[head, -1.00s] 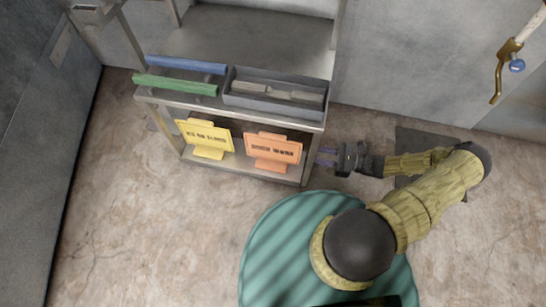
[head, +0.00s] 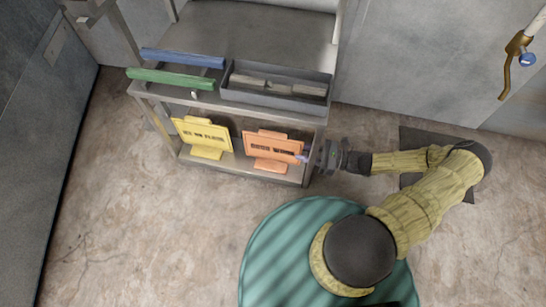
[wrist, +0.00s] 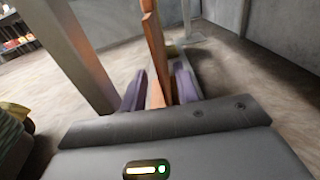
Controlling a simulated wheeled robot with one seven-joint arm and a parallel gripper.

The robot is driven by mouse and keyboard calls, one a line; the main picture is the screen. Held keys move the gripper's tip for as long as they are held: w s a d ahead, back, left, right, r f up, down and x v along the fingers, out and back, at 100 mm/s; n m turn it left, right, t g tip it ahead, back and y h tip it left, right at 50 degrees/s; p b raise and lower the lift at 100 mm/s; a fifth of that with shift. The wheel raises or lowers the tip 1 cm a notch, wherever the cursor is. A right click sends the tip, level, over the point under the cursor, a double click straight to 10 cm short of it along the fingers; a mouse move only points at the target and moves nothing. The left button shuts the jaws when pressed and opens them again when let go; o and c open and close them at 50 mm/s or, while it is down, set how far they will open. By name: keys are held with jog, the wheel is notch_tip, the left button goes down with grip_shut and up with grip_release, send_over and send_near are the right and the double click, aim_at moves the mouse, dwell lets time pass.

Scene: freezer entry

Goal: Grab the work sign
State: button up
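The orange sign (head: 272,146), which I take to be the work sign, stands upright on the lower shelf of the metal cart. Its lettering is too blurred to read fully. My gripper (head: 304,158) is at the sign's right edge. In the wrist view, my gripper's purple fingers (wrist: 160,88) stand apart on either side of the orange sign (wrist: 153,42), which is seen edge-on. The gripper looks open, with the sign's edge between the fingers. A yellow sign (head: 203,135) stands to the left on the same shelf.
The metal cart (head: 222,101) has a right front post close to my gripper. A grey tray (head: 271,101), a blue bar (head: 182,58) and a green bar (head: 170,79) lie on top. Floor (head: 150,230) in front is clear.

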jog(key=shift+c, duration=0.2)
dwell(0.3)
grip_shut()
jog(key=shift+r, duration=0.1)
dwell(1.2)
